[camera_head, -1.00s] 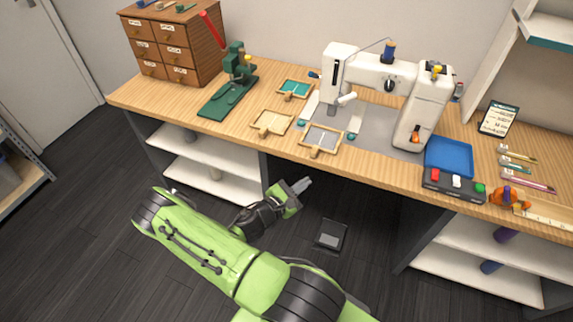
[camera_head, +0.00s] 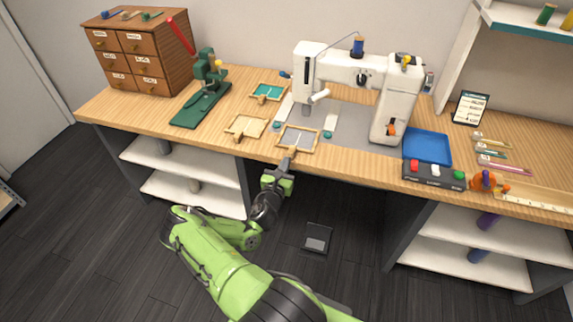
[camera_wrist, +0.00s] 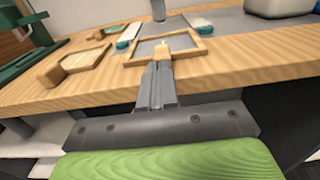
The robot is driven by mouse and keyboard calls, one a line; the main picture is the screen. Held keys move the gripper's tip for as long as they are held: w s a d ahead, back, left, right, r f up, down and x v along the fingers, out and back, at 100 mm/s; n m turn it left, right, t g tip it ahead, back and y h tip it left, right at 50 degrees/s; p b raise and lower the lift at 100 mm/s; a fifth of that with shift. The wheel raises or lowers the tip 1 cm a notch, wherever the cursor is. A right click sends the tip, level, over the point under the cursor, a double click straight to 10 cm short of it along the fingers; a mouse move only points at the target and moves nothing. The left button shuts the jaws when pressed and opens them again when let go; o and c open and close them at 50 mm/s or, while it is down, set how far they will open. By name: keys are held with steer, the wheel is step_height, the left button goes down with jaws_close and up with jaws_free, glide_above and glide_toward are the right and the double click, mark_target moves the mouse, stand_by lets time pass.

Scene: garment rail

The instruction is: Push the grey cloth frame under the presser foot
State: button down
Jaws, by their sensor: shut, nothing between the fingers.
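The grey cloth frame (camera_head: 299,139) has a light wooden rim around grey cloth, with a small wooden tab at its front. It lies at the table's front edge, in front of the white sewing machine (camera_head: 392,103). The presser foot area (camera_head: 306,108) is just behind it, below the machine's head. My gripper (camera_head: 291,153) is shut and empty, its tips at the frame's front tab. In the wrist view the frame (camera_wrist: 197,46) lies straight ahead, and the fingertips (camera_wrist: 162,66) meet or nearly meet the tab; exact contact is unclear.
A frame with tan cloth (camera_head: 247,127) lies to the left, and a teal one (camera_head: 269,91) behind it. A green press (camera_head: 203,100) stands farther left. A blue tray (camera_head: 428,147) and a button box (camera_head: 433,175) are at the right. A pedal (camera_head: 317,238) lies on the floor.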

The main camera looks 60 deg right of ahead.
mark_target(292, 147)
steer(key=shift+w+d, duration=0.15)
steer(key=shift+d, duration=0.75)
steer(key=d, duration=0.2)
steer(key=d+b, duration=0.1)
steer(key=d, duration=0.1)
steer(key=w+d, duration=0.1)
steer(key=d, duration=0.1)
steer(key=shift+d, duration=0.15)
